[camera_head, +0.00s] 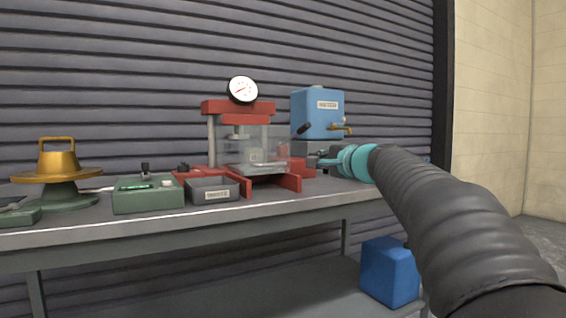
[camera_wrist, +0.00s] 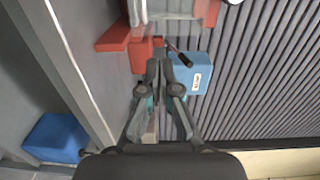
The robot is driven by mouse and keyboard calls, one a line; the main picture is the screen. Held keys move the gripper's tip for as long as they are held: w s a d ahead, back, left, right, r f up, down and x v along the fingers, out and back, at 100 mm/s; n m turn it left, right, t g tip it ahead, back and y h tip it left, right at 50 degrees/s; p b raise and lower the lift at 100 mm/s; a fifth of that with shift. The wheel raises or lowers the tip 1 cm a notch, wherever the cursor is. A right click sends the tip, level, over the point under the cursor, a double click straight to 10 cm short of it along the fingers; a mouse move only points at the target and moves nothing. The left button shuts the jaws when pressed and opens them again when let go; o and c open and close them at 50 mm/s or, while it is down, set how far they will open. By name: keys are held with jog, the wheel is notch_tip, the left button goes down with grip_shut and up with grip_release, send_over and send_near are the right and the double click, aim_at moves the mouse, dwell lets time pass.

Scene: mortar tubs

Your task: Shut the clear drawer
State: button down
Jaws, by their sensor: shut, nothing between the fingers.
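A clear, see-through box-like drawer (camera_head: 250,160) sits low in the red press (camera_head: 238,106), between its posts and above its red feet. How far it stands out is hard to tell through the clear walls. In the wrist view, a pale clear part (camera_wrist: 168,8) shows at the top edge, cut off by the frame. My gripper (camera_head: 314,162) is to the right of the press, at about the drawer's height, pointing left. In the wrist view my gripper (camera_wrist: 160,64) has its fingers together and empty, with the press's red base (camera_wrist: 115,38) ahead of them.
A blue machine (camera_head: 318,114) with a lever stands behind my gripper. A round gauge (camera_head: 242,90) tops the press. A grey box (camera_head: 213,190), a green box (camera_head: 148,194) and a brass-topped stand (camera_head: 58,170) are to the left. A blue block (camera_head: 389,272) sits below the bench (camera_head: 270,203).

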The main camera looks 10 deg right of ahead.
jog(key=p, duration=0.4)
send_near(287, 151)
jog(key=x, duration=0.7)
jog(key=shift+w+f, duration=0.1)
jog(key=shift+w, duration=0.1)
